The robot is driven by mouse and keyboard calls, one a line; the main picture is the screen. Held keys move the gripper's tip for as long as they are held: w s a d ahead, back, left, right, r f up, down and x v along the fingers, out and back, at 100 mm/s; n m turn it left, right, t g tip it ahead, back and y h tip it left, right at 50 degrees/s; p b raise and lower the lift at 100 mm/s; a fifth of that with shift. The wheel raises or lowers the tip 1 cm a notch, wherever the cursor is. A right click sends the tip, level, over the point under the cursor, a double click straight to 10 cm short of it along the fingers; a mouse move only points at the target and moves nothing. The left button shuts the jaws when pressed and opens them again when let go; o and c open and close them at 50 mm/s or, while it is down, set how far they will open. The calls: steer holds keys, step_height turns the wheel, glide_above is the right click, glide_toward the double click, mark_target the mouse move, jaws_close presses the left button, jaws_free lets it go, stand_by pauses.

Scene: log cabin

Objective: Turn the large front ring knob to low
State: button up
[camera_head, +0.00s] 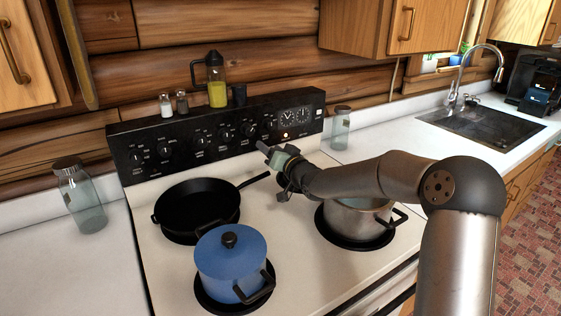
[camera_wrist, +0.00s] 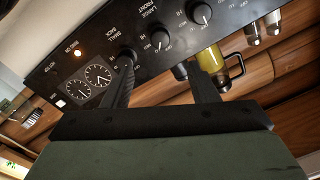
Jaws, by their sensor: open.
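The large front ring knob (camera_wrist: 160,38) is a round black knob on the stove's black control panel (camera_wrist: 90,58), beside the printed words LARGE FRONT in the wrist view. Its exact setting is too small to read. My gripper (camera_wrist: 159,68) is open, with its two dark fingers spread. In the wrist view the knob shows between and just beyond the fingertips, with nothing gripped. In the head view my gripper (camera_head: 268,152) is in front of the right part of the panel. Whether a finger touches the panel or a knob cannot be told.
Neighbouring knobs (camera_wrist: 200,14) (camera_wrist: 127,55) flank it closely. A black skillet (camera_head: 200,205), a lidded blue pot (camera_head: 231,265) and a steel pot (camera_head: 355,222) stand on the burners. Shakers (camera_head: 166,105) and a yellow-filled bottle (camera_head: 217,92) stand above the panel.

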steer(key=v, duration=0.4)
steer(key=shift+s+d, duration=0.25)
steer(key=shift+s, duration=0.05)
steer(key=s+d+f+g+h, duration=0.2)
steer(key=s+d+f+h, duration=0.1)
steer(key=s, duration=0.3)
steer(key=s+d+f+g+h, duration=0.3)
steer(key=s, duration=0.2)
steer(key=s+d+f+g+h, duration=0.2)
steer(key=s+d+f+h, duration=0.1)
steer(key=s, duration=0.3)
steer(key=shift+s+f, duration=0.35)
steer(key=shift+f, duration=0.1)
steer(key=s+d+g, duration=0.1)
steer(key=s, duration=0.3)
steer(key=s+d+f+g+h, duration=0.1)
steer(key=s, duration=0.3)
steer(key=s+d+g, duration=0.1)
steer(key=s+d, duration=0.1)
steer(key=s, duration=0.2)
steer(key=shift+f+m+g+h, duration=0.2)
steer(key=shift+m+g+h, duration=0.1)
steer(key=shift+g+h, duration=0.1)
steer(key=s+f+g+y, duration=0.1)
steer(key=s+g, duration=0.3)
steer(key=s, duration=1)
steer(key=shift+d, duration=0.3)
